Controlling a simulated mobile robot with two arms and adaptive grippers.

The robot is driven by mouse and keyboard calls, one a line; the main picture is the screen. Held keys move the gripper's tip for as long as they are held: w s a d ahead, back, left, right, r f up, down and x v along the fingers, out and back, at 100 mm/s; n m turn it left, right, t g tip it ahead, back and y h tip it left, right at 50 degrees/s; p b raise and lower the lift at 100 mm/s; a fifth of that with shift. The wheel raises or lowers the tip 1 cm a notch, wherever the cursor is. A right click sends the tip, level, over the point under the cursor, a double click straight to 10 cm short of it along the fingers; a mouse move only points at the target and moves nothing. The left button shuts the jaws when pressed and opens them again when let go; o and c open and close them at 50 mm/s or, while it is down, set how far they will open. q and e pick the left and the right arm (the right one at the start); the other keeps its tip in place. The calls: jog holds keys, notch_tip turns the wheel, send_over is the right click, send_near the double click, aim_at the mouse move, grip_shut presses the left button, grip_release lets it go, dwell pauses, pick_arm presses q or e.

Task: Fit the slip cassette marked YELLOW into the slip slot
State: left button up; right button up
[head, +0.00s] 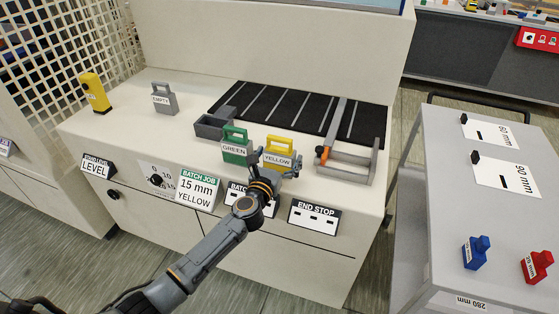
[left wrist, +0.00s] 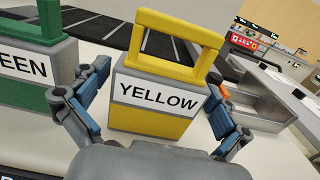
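The yellow cassette (head: 279,152), labelled YELLOW and with a loop handle, stands upright on the white counter. It also shows in the left wrist view (left wrist: 155,98). My left gripper (head: 274,174) is at its front. In the left wrist view its two blue-padded fingers (left wrist: 153,108) are spread to either side of the cassette, with a gap at the left finger. A green cassette (head: 235,148) stands just left of the yellow one. An open grey holder (head: 210,127) sits at the left end of the dark belt; I cannot tell whether it is the slip slot. My right gripper is out of view.
A grey cassette marked EMPTY (head: 164,100) and a yellow device (head: 94,92) stand at the counter's left. A grey guide with an orange knob (head: 345,159) is right of the yellow cassette. A cart (head: 440,190) with blue and red pieces stands further right.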

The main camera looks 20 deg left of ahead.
pick_arm(q)
jog(key=c, duration=1.1)
jog(key=shift+c, duration=0.7)
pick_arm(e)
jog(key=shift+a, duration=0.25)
pick_arm(q)
jog(key=shift+r, duration=0.15)
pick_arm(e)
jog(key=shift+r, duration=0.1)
